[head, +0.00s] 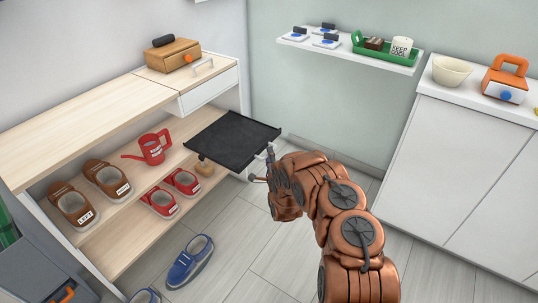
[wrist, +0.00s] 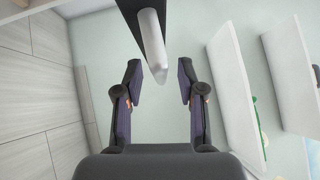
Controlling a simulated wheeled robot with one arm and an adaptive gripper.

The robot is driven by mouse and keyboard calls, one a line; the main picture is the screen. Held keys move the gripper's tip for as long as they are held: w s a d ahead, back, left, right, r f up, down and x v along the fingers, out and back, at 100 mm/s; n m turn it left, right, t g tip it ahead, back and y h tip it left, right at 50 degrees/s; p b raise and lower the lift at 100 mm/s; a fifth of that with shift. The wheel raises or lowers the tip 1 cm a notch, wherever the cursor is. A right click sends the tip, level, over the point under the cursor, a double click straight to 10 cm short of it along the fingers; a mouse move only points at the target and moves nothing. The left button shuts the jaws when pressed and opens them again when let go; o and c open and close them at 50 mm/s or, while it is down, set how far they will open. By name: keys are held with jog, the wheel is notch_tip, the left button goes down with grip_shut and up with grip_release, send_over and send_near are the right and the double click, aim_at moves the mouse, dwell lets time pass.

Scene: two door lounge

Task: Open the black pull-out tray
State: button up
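The black pull-out tray (head: 235,140) juts out from the wooden shelf unit, below its white drawer, and its top looks empty. My gripper (head: 264,168) is at the tray's front right edge in the head view. In the wrist view my gripper (wrist: 160,80) is open, with its two dark fingers well apart and nothing clamped between them. A pale rounded bar (wrist: 153,42), which looks like the tray's handle, reaches down from a dark edge (wrist: 130,8) to between the fingers in the picture. Contact with the fingers is not visible.
The shelf unit (head: 85,115) holds shoes and a red watering can (head: 152,147); a wooden box (head: 173,55) is on top. A blue shoe (head: 190,262) lies on the floor. A wall shelf (head: 345,50) and white cabinet (head: 460,170) stand at right. Floor before the tray is clear.

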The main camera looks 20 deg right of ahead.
jog(key=v, duration=1)
jog(key=shift+s, duration=0.4)
jog(key=shift+s, duration=0.1)
dwell(0.7)
